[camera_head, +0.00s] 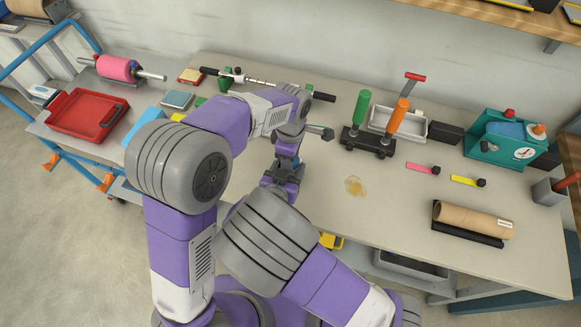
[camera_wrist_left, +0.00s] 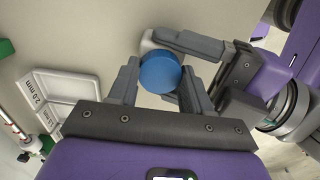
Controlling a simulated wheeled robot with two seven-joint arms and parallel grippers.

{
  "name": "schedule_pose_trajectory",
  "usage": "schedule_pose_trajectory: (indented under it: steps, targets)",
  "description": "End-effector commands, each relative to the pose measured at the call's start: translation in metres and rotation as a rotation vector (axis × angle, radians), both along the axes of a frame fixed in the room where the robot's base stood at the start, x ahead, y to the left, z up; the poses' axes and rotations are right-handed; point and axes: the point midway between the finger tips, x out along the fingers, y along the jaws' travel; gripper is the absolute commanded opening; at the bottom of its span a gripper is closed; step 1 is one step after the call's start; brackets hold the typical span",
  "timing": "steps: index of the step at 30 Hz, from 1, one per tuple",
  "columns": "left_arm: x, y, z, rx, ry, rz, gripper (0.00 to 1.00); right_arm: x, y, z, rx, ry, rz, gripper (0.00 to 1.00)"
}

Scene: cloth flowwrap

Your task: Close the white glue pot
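In the left wrist view a round blue lid (camera_wrist_left: 160,73) sits between the two fingers of my left gripper (camera_wrist_left: 160,80), which are close against its sides. A pale part of the white glue pot (camera_wrist_left: 149,45) shows behind the lid; the lid hides most of it, so I cannot tell how fully the lid is seated. Grey fingers of my right gripper (camera_wrist_left: 178,62) come in from the right and lie around the pot. In the head view my left gripper (camera_head: 287,163) and right gripper meet above the table; my arms hide the pot there.
A brown stain (camera_head: 355,186) marks the tabletop. A black stand with green and orange handles (camera_head: 368,143), a white tray (camera_head: 398,124), a teal machine (camera_head: 505,140) and a brown roll (camera_head: 473,221) stand to the right. A red tray (camera_head: 87,115) lies left. The table around the stain is clear.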

Motion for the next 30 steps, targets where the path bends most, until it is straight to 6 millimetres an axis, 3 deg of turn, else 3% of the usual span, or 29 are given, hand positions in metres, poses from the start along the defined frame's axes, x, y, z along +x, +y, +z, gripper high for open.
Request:
schedule_pose_trajectory:
  steps: [1, 6, 7, 17, 25, 26, 30]
  targets:
    - [0.0000, 0.0000, 0.0002, 0.000, 0.000, 0.000, 0.39, 0.0000, 0.0000, 0.0001, 0.000, 0.000, 0.000, 0.00]
    - [0.0000, 0.0000, 0.0003, 0.000, 0.000, 0.000, 0.12, 0.0000, 0.0000, 0.0001, 0.000, 0.000, 0.000, 0.00]
    - [0.0000, 0.0000, 0.0003, 0.000, 0.000, 0.000, 0.11, 0.0000, 0.0000, 0.0001, 0.000, 0.000, 0.000, 0.00]
    - [0.0000, 0.0001, 0.0002, -0.001, 0.000, -0.264, 0.11, 0.0001, 0.0001, 0.0001, 0.000, 0.000, 0.000, 0.00]
    - [0.0000, 0.0000, 0.0003, 0.000, 0.000, -0.282, 0.11, 0.0001, 0.0001, 0.0001, 0.000, 0.000, 0.000, 0.00]
    - [0.0000, 0.0000, 0.0003, 0.000, 0.000, -0.281, 0.49, 0.0001, 0.0001, 0.0001, 0.000, 0.000, 0.000, 0.00]
    - [0.0000, 0.0000, 0.0003, 0.000, 0.000, -0.280, 0.71, 0.0001, 0.0001, 0.0001, 0.000, 0.000, 0.000, 0.00]
